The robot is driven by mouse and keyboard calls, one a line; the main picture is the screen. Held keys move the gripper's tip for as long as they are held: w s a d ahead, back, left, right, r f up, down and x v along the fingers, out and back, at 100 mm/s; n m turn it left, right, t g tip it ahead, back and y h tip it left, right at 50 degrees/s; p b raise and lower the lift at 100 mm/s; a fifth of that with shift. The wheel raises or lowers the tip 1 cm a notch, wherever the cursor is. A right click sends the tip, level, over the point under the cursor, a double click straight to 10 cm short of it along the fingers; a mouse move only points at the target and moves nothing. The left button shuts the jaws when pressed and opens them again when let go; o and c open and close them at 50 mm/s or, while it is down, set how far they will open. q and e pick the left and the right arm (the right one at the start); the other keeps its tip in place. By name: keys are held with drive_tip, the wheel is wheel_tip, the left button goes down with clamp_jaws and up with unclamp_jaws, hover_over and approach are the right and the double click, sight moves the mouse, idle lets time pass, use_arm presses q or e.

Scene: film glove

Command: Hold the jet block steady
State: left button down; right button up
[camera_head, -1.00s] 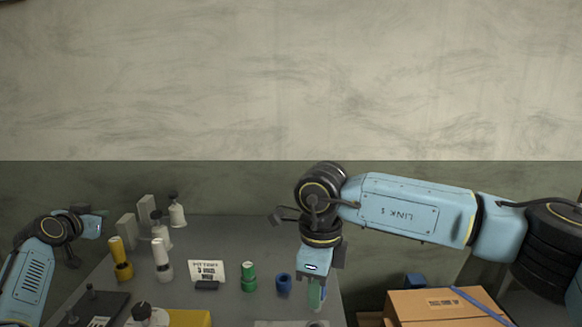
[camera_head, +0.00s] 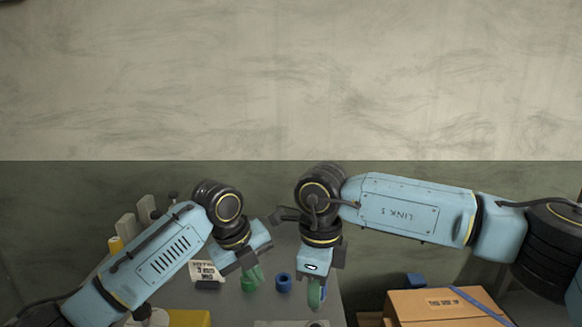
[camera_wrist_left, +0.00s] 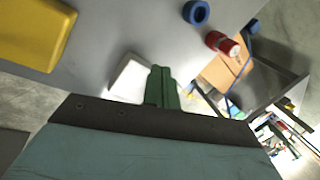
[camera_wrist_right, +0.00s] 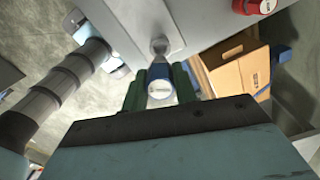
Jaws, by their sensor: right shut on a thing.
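A pale, flat block (camera_head: 285,323), likely the jet block, shows at the bottom edge of the head view, mostly cut off. A pale block (camera_wrist_left: 128,76) also lies beyond my left fingers in the left wrist view. My left gripper (camera_head: 256,275) is above the table, its green fingers together (camera_wrist_left: 161,88) with nothing seen between them; it is apart from the block as far as I can tell. My right gripper (camera_head: 316,295) is shut on a blue-collared tool with a round white end (camera_wrist_right: 160,91). Its metal stem points toward a grey block (camera_wrist_right: 166,18); contact is unclear.
A yellow tray (camera_wrist_left: 35,28) and a red cylinder (camera_wrist_left: 221,43) are also there. A cardboard box (camera_head: 445,306) stands to the right.

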sight(262, 326)
use_arm(q)
drive_tip(key=s+m+y, duration=0.1)
drive_tip(key=s, duration=0.1)
drive_tip(key=s+d+f+m+g+y, duration=0.1)
drive_tip(key=s+m, duration=0.1)
drive_tip(key=s+f+m, duration=0.1)
drive_tip(key=s+m, duration=0.1)
drive_tip(key=s, duration=0.1)
drive_tip(key=shift+d+f+g+y, duration=0.15)
drive_tip(key=shift+d+g+y, duration=0.25)
drive_tip(key=shift+s+f+m, duration=0.15)
drive_tip(key=shift+f+m, duration=0.15)
drive_tip(key=shift+f, duration=1.95)
drive_tip(key=shift+f, duration=0.35)
drive_tip(key=shift+r, duration=2.55)
drive_tip(key=shift+f, duration=0.1)
